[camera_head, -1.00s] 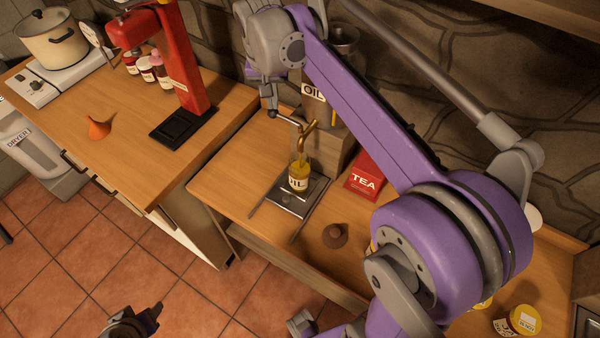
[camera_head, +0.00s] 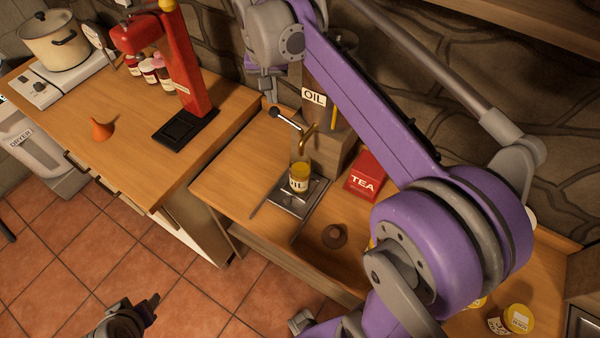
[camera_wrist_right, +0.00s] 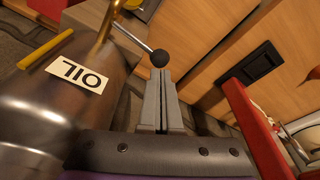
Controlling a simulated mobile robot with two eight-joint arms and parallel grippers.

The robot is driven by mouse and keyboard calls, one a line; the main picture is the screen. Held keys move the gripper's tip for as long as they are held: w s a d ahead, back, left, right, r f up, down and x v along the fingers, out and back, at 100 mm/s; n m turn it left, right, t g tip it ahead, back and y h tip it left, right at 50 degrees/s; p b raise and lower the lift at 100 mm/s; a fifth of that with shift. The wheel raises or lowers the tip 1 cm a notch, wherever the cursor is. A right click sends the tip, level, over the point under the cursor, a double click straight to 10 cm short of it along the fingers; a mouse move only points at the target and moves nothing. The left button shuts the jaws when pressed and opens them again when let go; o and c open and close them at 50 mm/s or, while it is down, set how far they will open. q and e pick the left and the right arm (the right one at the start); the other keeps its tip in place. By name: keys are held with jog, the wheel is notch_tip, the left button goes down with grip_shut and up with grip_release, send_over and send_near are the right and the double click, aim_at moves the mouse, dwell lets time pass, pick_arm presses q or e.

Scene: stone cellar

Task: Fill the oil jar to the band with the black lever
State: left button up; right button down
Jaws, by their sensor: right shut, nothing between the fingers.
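The oil jar (camera_head: 299,178), clear with an OIL label and yellow oil inside, stands upright on the dark drip tray (camera_head: 313,198) under the brass spout (camera_head: 307,140). The band cannot be told apart from the oil. The black-knobbed lever (camera_head: 286,119) slants from the spout on the metal oil container (camera_head: 327,97). My right gripper (camera_head: 269,96) is shut and empty, just above the knob. In the right wrist view its fingertips (camera_wrist_right: 163,75) are close to the black knob (camera_wrist_right: 160,58); contact is unclear. My left gripper (camera_head: 139,308) is low over the floor, its opening unclear.
On the left counter are a red dispenser (camera_head: 183,75), an orange funnel (camera_head: 102,129) and a pot (camera_head: 54,40). My purple arm hides the right side.

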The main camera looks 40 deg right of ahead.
pick_arm(q)
jog(key=shift+s, duration=0.1)
pick_arm(e)
jog(key=shift+s, duration=0.1)
jog(key=shift+s+r, duration=0.1)
jog(key=shift+r, duration=0.35)
jog(key=shift+r+p, duration=1.4)
jog(key=shift+r, duration=0.75)
pick_arm(q)
jog(key=r, duration=0.1)
jog(key=w+r, duration=0.2)
jog(key=r, duration=0.1)
pick_arm(e)
jog(key=shift+f, duration=0.1)
pick_arm(q)
jog(key=shift+s, duration=0.1)
